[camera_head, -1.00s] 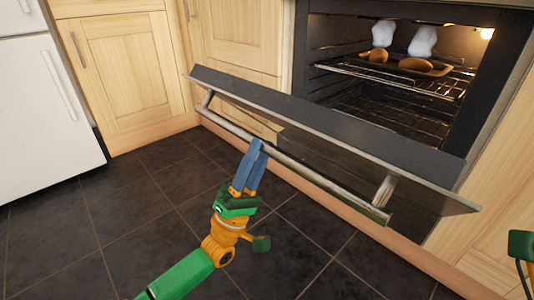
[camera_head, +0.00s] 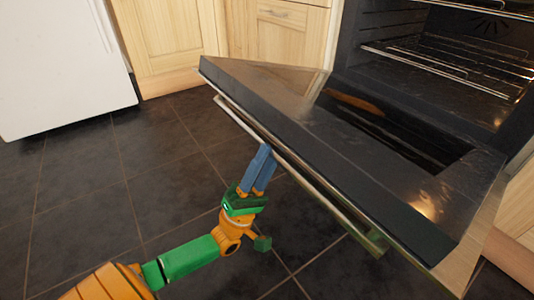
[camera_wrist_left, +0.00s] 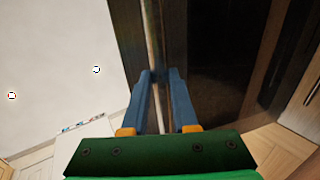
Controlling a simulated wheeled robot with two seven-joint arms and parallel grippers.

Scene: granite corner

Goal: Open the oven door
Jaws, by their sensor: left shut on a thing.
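The oven door (camera_head: 300,118) is swung down and out, close to level, with its inner glass facing up. Its metal bar handle (camera_head: 325,196) runs along the door's outer edge. My left gripper (camera_head: 263,155) has its blue fingers shut on the handle, left of its middle. In the left wrist view the handle (camera_wrist_left: 153,40) runs down between the two fingertips (camera_wrist_left: 158,78). The oven cavity (camera_head: 440,60) stands open behind the door. My right gripper is not in view.
Wire racks (camera_head: 440,68) sit inside the oven. Wooden cabinets (camera_head: 170,40) stand to its left, with a white fridge (camera_head: 60,65) at far left. The dark tiled floor (camera_head: 130,190) in front is clear.

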